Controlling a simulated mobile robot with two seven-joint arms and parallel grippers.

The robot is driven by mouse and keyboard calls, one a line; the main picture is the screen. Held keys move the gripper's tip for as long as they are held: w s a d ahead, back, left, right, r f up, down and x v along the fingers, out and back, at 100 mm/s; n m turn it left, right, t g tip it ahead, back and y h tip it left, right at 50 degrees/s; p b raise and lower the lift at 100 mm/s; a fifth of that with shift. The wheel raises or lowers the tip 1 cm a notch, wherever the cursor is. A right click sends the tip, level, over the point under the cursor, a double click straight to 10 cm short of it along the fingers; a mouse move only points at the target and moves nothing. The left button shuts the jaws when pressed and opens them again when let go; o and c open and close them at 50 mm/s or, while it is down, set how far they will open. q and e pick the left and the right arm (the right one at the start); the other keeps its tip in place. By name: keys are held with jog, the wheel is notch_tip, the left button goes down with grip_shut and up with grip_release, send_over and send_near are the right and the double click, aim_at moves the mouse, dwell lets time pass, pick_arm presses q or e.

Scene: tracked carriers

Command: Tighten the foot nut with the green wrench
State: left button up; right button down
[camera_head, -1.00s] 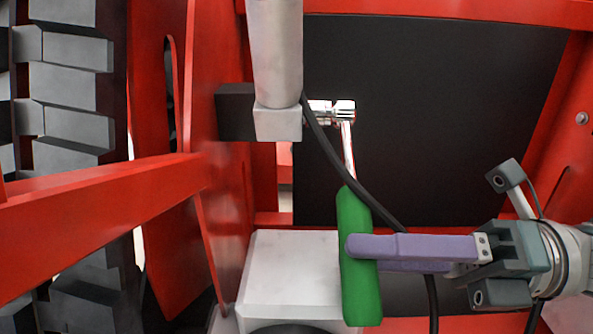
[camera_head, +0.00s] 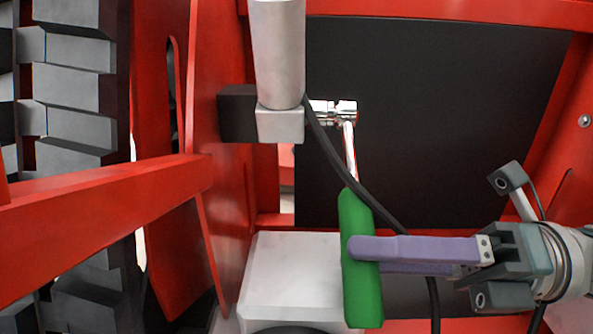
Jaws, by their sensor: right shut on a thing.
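The green wrench (camera_head: 361,270) has a thick green handle and a thin metal shaft that runs up to a shiny metal head. My right gripper (camera_head: 365,249) comes in from the right with purple fingers and is shut on the green handle. The wrench head meets a shiny metal fitting (camera_head: 322,111), likely the foot nut, beside a black block; I cannot tell how fully it is seated. A black cable crosses in front of the wrench shaft. My left gripper is not in view.
A grey cylinder (camera_head: 278,55) hangs with a square end next to the black block (camera_head: 238,113). The black cable (camera_head: 352,176) runs down right. A red beam (camera_head: 105,195) and black track (camera_head: 70,80) fill the left. A dark panel (camera_head: 450,110) stands behind; a pale box (camera_head: 292,275) lies below.

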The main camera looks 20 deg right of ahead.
jog(key=shift+r, duration=0.1)
jog(key=shift+s+a+r+m+p, duration=0.15)
jog(key=shift+s+r+m+p, duration=0.1)
jog(key=shift+r+m+p, duration=0.6)
jog(key=shift+f+n+p, duration=0.1)
jog(key=shift+n+p, duration=0.15)
jog(key=shift+p, duration=0.05)
jog(key=shift+s+r+m+p, duration=0.15)
jog(key=shift+r+m+p, duration=0.5)
jog(key=shift+p, duration=0.3)
jog(key=shift+s+a+r+m+p, duration=0.1)
jog(key=shift+r+m+p, duration=0.45)
jog(key=shift+r+p, duration=0.4)
jog(key=shift+f, duration=0.15)
